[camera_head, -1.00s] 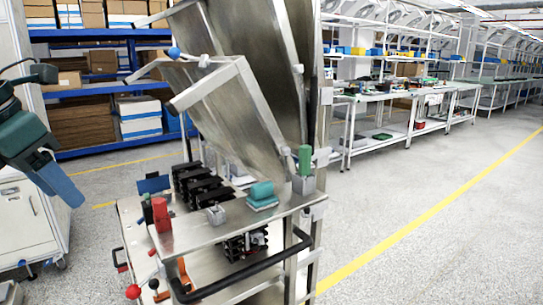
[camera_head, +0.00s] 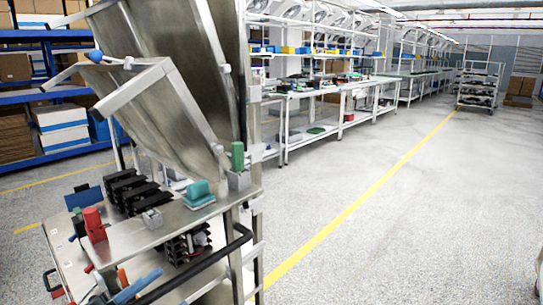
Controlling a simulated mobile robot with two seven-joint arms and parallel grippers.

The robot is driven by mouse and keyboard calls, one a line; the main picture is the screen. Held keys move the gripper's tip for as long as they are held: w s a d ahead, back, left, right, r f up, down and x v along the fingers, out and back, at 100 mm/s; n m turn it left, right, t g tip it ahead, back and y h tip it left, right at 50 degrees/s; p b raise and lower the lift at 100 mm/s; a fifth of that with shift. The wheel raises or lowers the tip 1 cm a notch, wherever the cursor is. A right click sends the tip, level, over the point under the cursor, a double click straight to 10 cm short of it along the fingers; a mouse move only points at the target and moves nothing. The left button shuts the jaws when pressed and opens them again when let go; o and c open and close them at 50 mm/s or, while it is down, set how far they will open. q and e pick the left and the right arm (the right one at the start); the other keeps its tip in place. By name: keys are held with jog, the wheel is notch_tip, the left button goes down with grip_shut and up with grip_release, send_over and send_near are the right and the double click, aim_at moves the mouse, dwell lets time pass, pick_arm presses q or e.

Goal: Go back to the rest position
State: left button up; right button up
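A blue elongated piece (camera_head: 138,285) shows at the bottom left, in front of the cart's lower part. It has the colour of my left gripper's fingers, but only this part shows and its opening cannot be seen. My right gripper is not in view. The metal test cart (camera_head: 178,226) stands at the left, with a raised tilted steel panel (camera_head: 150,110) above it. On its top are a row of black breakers (camera_head: 128,190), a red block (camera_head: 94,224), a teal block (camera_head: 198,193) and a green piece on a grey block (camera_head: 238,165).
A black handle bar (camera_head: 205,264) runs along the cart's near side. Blue shelving (camera_head: 48,155) with boxes stands at the back left. White workbenches (camera_head: 330,100) line the back. The grey floor (camera_head: 420,220) on the right is wide and clear, crossed by a yellow line (camera_head: 350,209).

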pick_arm(q)
jog(key=s+d+f+n+y, duration=0.1)
jog(key=s+f+n+y, duration=0.25)
jog(key=f+n, duration=0.3)
jog(key=s+d+f+n+g+y, duration=0.1)
jog(key=s+d+f+n+y, duration=0.1)
jog(key=f+n+y, duration=0.35)
jog(key=s+d+f+n+y, duration=0.1)
jog(key=s+f+n+y, duration=0.2)
jog(key=f+n, duration=0.45)
jog(key=r+g+p, duration=0.1)
jog(key=p, duration=0.3)
jog(key=r+m+g+p, duration=0.1)
jog(key=p, duration=0.4)
jog(key=r+p, duration=0.1)
jog(key=p, duration=0.4)
jog(key=shift+s+a+r+m+g+y, duration=0.2)
jog(key=shift+a+m+g+y, duration=0.1)
jog(key=shift+a+m+g, duration=0.1)
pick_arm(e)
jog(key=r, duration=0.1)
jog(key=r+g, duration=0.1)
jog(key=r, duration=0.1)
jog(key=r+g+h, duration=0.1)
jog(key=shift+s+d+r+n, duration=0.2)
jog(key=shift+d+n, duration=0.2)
